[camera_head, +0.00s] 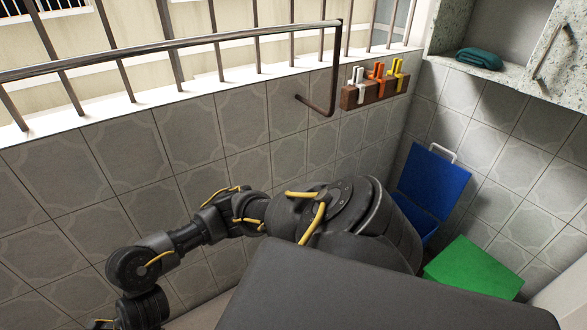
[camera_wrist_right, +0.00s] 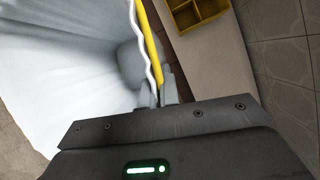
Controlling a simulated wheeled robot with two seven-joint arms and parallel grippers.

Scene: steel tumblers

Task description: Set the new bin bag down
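The bin bag (camera_wrist_right: 75,65) fills the left of the right wrist view. It is white, thin and spread wide, with a yellow band (camera_wrist_right: 148,40) along its wavy edge. My right gripper (camera_wrist_right: 158,92) is shut on this edge, with the band running down between its grey fingers. The rest of the bag runs out of the picture, so I cannot tell whether it touches a surface. Neither the bag nor my right gripper shows in the head view. My left gripper is in neither view.
In the head view, a blue bin (camera_head: 436,185) with a raised lid and a green lid (camera_head: 474,268) stand in the right corner. A peg rack (camera_head: 375,88) and metal rail (camera_head: 180,42) line the tiled wall. A yellow crate (camera_wrist_right: 196,14) shows in the wrist view.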

